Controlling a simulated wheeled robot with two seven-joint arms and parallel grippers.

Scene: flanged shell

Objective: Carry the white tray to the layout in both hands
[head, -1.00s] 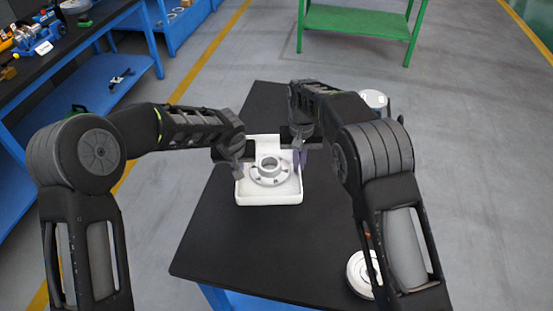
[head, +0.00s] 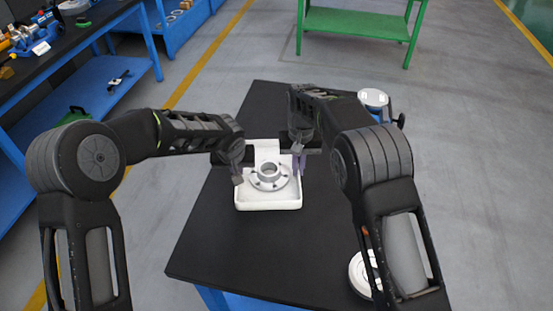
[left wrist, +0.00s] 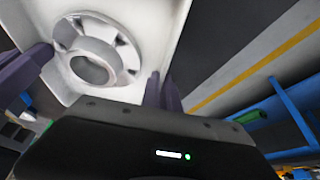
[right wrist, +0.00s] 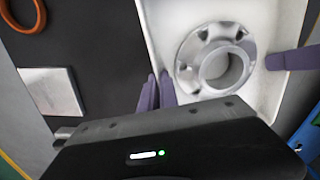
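The white tray (head: 268,203) is at the middle of the black table, with a grey flanged ring (head: 268,177) lying in it. My left gripper (head: 238,174) is at the tray's left wall and my right gripper (head: 300,163) at its right wall. In the left wrist view, the fingers (left wrist: 160,92) are close together at the tray wall. In the right wrist view, the fingers (right wrist: 158,92) also close about the tray wall. The ring also shows in the right wrist view (right wrist: 187,72). I cannot tell whether the tray touches the table.
The black table (head: 225,245) is clear in front of the tray. A white round part (head: 358,278) lies at the right, partly behind my right arm. A white-topped blue device (head: 373,98) stands at the back right. The right wrist view shows an orange ring (right wrist: 25,28) and a pale square plate (right wrist: 52,92).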

